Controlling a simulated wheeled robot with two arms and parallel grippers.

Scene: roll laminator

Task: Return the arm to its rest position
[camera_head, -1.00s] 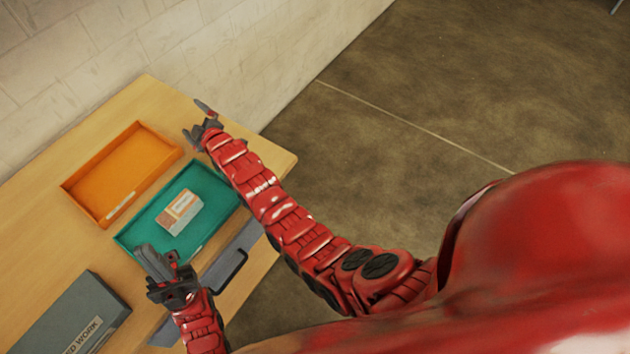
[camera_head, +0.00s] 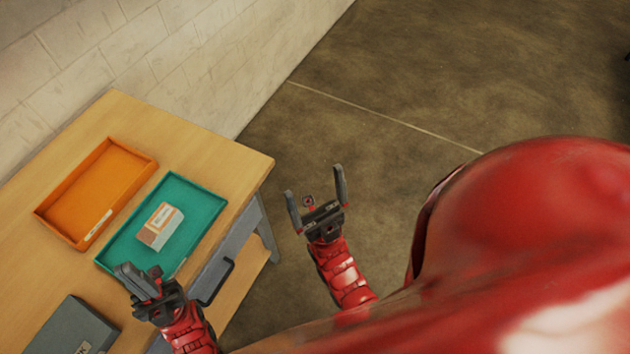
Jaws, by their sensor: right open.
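My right gripper (camera_head: 317,200) is open and empty, with its two dark fingers spread apart. It is off the right end of the wooden table, above the floor in the picture. My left gripper (camera_head: 137,279) is at the front edge of the teal tray, over the table's near side. Its fingers look close together, and I cannot tell whether they are fully shut.
The wooden table (camera_head: 218,160) holds an orange tray (camera_head: 97,190), empty but for a label, and a teal tray (camera_head: 190,193) with a small white and orange box (camera_head: 160,226) in it. A grey box (camera_head: 62,330) stands at lower left. A dark drawer handle (camera_head: 222,283) sticks out in front.

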